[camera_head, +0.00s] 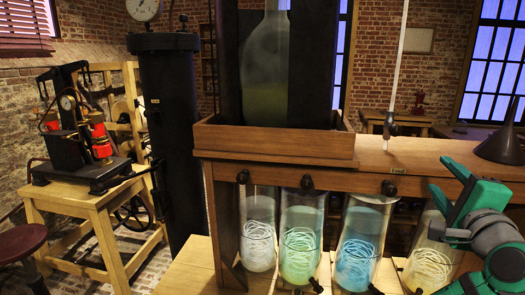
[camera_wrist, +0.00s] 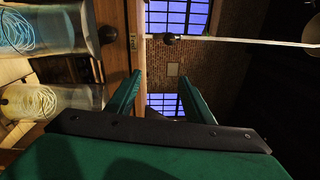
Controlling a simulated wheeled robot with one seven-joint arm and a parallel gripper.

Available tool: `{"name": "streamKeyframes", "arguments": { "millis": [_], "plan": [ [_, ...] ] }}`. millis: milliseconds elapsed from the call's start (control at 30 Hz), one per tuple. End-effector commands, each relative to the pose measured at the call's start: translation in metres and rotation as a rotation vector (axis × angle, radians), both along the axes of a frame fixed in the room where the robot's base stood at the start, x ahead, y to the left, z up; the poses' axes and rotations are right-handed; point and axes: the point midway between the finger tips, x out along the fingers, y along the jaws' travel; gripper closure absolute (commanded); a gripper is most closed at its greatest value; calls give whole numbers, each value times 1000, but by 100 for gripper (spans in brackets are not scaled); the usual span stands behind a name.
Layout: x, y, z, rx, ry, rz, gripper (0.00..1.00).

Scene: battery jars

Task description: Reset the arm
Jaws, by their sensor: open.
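My green gripper (camera_head: 444,180) is at the right of the head view, in front of the wooden bench and near the rightmost glass jar (camera_head: 428,268). In the wrist view my gripper (camera_wrist: 160,75) shows two green fingers apart, with nothing between them. The fingers point up and to the left in the head view. Part of the rightmost jar is hidden behind my arm.
Glass jars with coiled strands, including a green one (camera_head: 300,245) and a blue one (camera_head: 358,250), stand under the bench (camera_head: 430,153). A large bottle (camera_head: 265,70) stands in a wooden tray (camera_head: 275,141). A dark funnel (camera_head: 500,146) is at the right.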

Motion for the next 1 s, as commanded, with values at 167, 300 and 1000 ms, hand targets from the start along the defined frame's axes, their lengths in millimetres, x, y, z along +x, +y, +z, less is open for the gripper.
{"name": "streamKeyframes", "arguments": {
  "millis": [167,300,1000],
  "plan": [
    [10,5,-29,-41,36,-21,52],
    [17,9,-57,-87,72,-42,52],
    [12,83,-293,-569,363,-111,52]
  ]
}}
